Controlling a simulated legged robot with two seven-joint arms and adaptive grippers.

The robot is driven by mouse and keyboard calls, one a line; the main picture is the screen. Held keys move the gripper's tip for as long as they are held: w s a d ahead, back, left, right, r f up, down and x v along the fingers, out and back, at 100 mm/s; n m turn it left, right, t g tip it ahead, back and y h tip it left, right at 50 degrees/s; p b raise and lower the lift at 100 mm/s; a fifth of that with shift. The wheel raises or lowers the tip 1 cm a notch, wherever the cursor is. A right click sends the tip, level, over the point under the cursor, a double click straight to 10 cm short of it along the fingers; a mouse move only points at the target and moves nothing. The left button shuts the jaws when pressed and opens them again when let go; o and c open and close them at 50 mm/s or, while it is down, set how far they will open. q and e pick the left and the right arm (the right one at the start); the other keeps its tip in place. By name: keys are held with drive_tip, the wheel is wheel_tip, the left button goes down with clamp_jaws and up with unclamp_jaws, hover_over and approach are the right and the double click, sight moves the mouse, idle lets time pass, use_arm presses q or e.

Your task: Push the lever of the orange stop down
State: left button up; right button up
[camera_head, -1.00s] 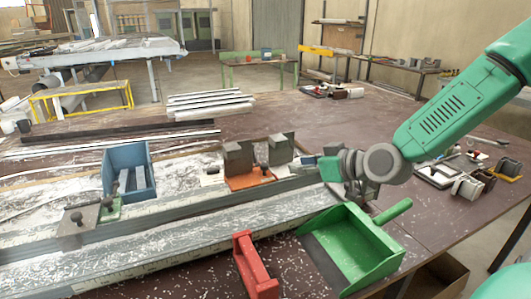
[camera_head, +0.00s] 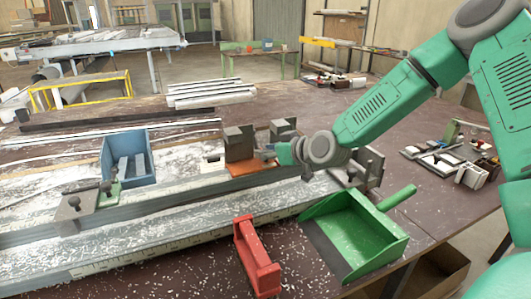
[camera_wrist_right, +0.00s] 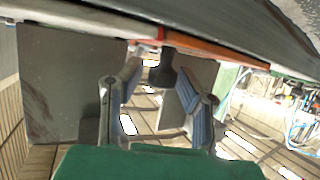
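The orange stop (camera_head: 252,168) sits on the grey rail of the bench, beside grey blocks (camera_head: 238,142). My right gripper (camera_head: 270,153) is at the right side of the stop, just above its orange base. In the right wrist view its two blue-padded fingers (camera_wrist_right: 157,82) are apart. A dark lever knob (camera_wrist_right: 164,70) shows between the fingertips, near the orange base's edge (camera_wrist_right: 220,52). I cannot tell whether the fingers touch it. In the head view the gripper hides most of the lever. My left gripper is not in view.
A blue bin (camera_head: 128,160) and a green stop (camera_head: 108,192) with a dark knob stand left along the rail. A grey end block (camera_head: 368,166) is to the right. A green dustpan (camera_head: 358,235) and a red holder (camera_head: 257,262) lie in front.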

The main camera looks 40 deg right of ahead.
clamp_jaws()
drive_tip(key=shift+d, duration=0.15)
unclamp_jaws()
drive_tip(key=shift+d, duration=0.1)
